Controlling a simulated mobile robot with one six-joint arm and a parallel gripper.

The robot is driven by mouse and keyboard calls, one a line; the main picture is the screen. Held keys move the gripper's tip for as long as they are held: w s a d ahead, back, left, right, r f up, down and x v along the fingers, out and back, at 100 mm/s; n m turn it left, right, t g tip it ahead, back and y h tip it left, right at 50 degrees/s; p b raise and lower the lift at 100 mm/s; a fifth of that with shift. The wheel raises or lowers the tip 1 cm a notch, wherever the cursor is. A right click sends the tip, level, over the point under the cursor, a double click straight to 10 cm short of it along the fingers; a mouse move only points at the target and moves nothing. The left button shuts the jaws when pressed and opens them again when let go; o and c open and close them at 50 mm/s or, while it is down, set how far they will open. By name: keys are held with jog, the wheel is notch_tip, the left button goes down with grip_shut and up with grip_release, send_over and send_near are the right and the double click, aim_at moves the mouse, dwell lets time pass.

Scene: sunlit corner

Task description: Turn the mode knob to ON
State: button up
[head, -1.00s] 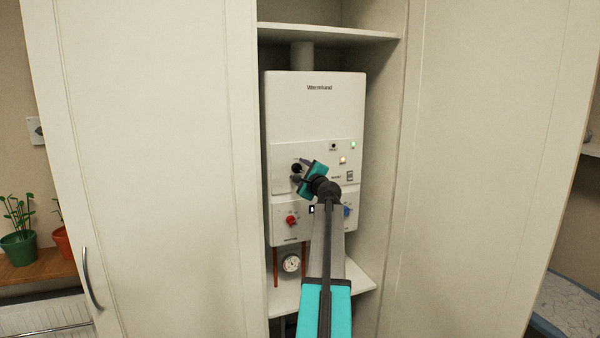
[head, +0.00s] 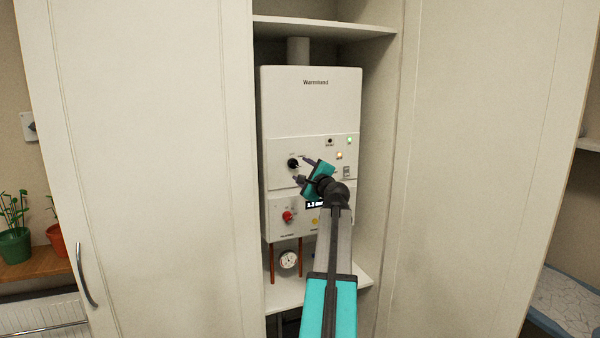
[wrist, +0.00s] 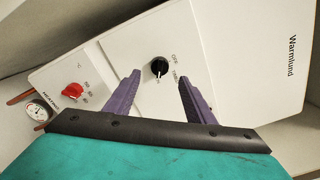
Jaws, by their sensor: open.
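The mode knob (head: 293,163) is a round black knob on the white front panel of the Warmlund heater (head: 312,100). In the wrist view the knob (wrist: 159,67) shows a small pale mark toward the lower side of the picture. Small labels stand around it, too small to read surely. My gripper (head: 302,170) is open, its two purple fingers pointing at the panel. In the wrist view the fingertips (wrist: 159,78) stand on either side of the knob with clear gaps. They look apart from it, just to its right in the head view.
A red knob (head: 287,216) and a partly hidden display (head: 314,205) sit lower on the heater. A gauge (head: 289,260) and copper pipes hang beneath. Cupboard walls flank the heater closely, with a shelf above (head: 325,25) and below.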

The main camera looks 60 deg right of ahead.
jog(key=b+v, duration=0.1)
jog(key=v, duration=0.6)
dwell(0.6)
